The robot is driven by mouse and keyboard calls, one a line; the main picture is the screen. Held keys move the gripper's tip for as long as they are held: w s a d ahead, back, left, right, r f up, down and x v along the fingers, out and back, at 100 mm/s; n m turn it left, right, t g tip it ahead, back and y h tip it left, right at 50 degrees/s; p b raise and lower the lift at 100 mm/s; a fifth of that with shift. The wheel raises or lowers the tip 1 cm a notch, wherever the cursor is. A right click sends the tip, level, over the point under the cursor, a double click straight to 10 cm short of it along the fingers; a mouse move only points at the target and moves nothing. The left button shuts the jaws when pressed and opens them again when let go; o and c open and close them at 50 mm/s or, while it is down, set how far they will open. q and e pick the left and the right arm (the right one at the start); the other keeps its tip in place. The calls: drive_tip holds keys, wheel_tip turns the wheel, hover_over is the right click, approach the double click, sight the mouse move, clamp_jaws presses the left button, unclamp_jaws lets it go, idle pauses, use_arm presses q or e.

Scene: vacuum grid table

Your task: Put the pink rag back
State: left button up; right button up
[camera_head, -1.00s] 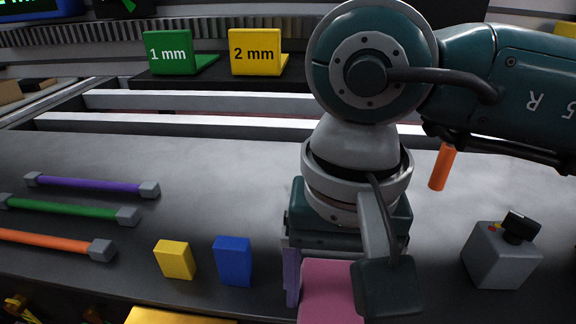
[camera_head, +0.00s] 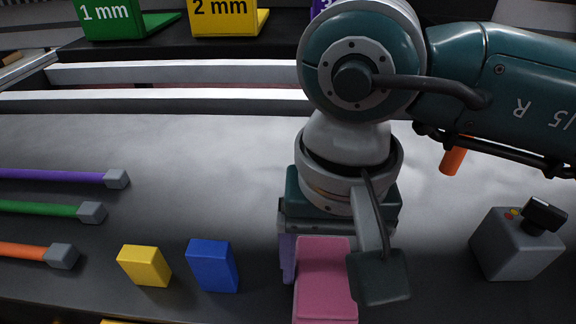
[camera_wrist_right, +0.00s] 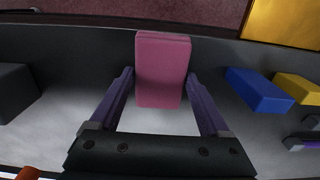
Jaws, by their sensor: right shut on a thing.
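The pink rag (camera_head: 326,280) looks like a thick folded pink block and stands near the front edge of the table in the head view. My right gripper (camera_wrist_right: 160,82) has its two purple fingers on either side of the rag (camera_wrist_right: 163,68) and is shut on it. In the head view only the left purple finger shows clearly, beside the rag; the wrist parts hide the other. I cannot tell whether the rag touches the table. My left gripper is not in view.
A blue block (camera_head: 212,266) and a yellow block (camera_head: 145,265) stand left of the rag. Purple (camera_head: 50,175), green (camera_head: 45,208) and orange (camera_head: 20,248) rods lie farther left. A grey box with a black knob (camera_head: 512,245) is at the right. The middle of the table is clear.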

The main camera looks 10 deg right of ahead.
sight(326, 272)
drive_tip(key=o, duration=1)
drive_tip(key=shift+f, duration=0.1)
wheel_tip(326, 272, up, 12)
drive_tip(key=shift+r+p, duration=0.15)
drive_tip(key=shift+p, duration=0.45)
